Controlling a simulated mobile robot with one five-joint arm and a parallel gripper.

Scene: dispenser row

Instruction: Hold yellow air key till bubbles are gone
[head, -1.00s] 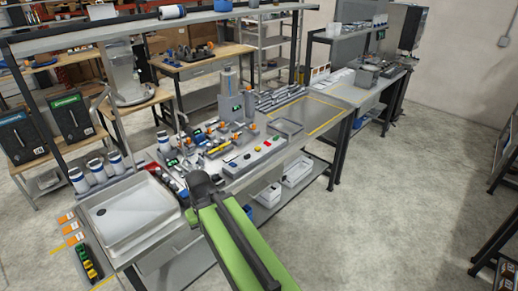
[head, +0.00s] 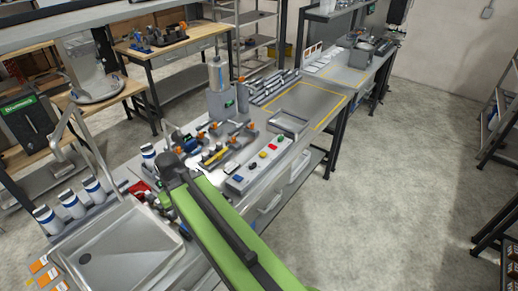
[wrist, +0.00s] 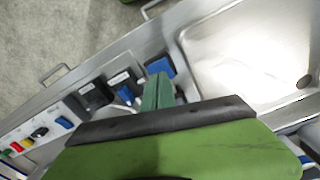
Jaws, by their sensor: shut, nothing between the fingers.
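The grey key box (head: 245,180) stands on the bench with a row of small coloured keys. In the head view my arm hides the fingers. A clear upright cylinder (head: 215,75) stands behind the box; bubbles are too small to make out.
A steel sink tray (head: 120,255) lies at the left, with several white-and-blue bottles (head: 72,203) beside it. Valves with orange knobs (head: 213,127) crowd the bench behind the box. A yellow-outlined area (head: 310,98) farther right is clear.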

